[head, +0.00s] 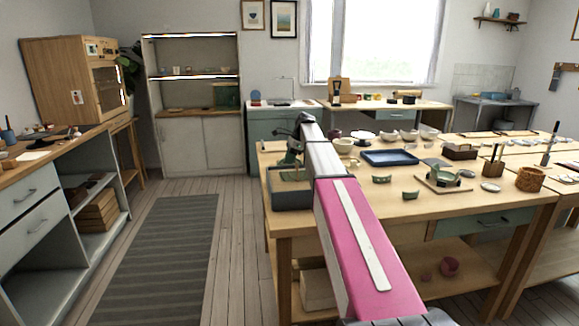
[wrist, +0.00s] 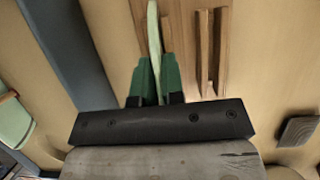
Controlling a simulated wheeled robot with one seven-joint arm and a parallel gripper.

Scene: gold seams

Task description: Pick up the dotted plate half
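In the wrist view my gripper (wrist: 157,75) has its two green fingers close together on either side of a thin, pale green piece (wrist: 153,30), seen edge-on. It looks like the plate half, and the fingers appear shut on it. Its faces are turned away, so no dots show. It stands over a wooden board, beside a pair of upright wooden slats (wrist: 212,50). In the head view my gripper (head: 292,157) is low over the left end of the worktable (head: 335,215); the plate half cannot be made out there.
A grey tray (head: 290,196) sits at the table's left corner, close to my gripper. A blue tray (head: 390,158), several bowls (head: 409,135) and small green pieces (head: 411,195) lie to the right. Floor with a striped rug (head: 165,255) is clear on the left.

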